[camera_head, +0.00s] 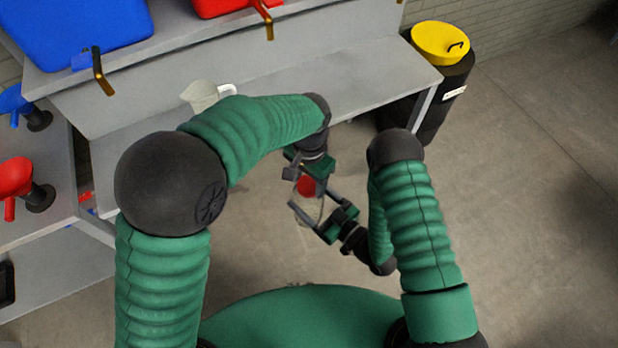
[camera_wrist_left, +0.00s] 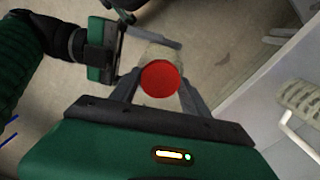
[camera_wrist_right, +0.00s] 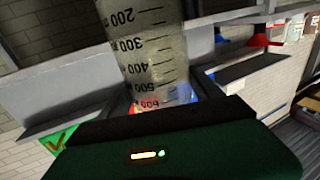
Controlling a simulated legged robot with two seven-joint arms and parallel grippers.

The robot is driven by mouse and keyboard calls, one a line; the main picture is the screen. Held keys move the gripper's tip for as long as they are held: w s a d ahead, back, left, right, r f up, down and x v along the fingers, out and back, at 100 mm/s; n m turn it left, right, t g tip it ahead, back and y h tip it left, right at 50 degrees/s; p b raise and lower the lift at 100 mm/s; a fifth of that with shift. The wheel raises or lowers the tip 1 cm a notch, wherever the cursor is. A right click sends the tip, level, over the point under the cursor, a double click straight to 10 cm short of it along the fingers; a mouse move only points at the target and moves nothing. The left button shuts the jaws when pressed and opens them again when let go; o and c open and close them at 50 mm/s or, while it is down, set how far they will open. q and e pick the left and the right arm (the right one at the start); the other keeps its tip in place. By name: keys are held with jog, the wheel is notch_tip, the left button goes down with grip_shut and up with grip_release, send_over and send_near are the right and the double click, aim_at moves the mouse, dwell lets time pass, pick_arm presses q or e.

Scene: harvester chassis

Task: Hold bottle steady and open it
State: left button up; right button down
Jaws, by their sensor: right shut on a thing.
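A clear bottle (camera_head: 309,209) with a round red cap (camera_head: 307,186) is held in the air between my two arms. My right gripper (camera_head: 313,206) is shut on the bottle's body. In the right wrist view the clear bottle (camera_wrist_right: 153,45) fills the upper middle and shows its printed volume marks. My left gripper (camera_head: 307,177) is at the cap, its jaws apart. In the left wrist view its fingers stand on both sides of the red cap (camera_wrist_left: 160,79), close to it; whether they touch it cannot be told.
A grey workbench (camera_head: 270,105) with a white jug (camera_head: 203,97) stands behind the arms. A black barrel with a yellow lid (camera_head: 440,43) is at its right end. Blue (camera_head: 75,30) and red (camera_head: 222,6) containers sit on the upper shelf. The floor at right is clear.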

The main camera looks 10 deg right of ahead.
pick_arm(q)
jog(key=c, duration=0.9)
jog(key=o, duration=1.4)
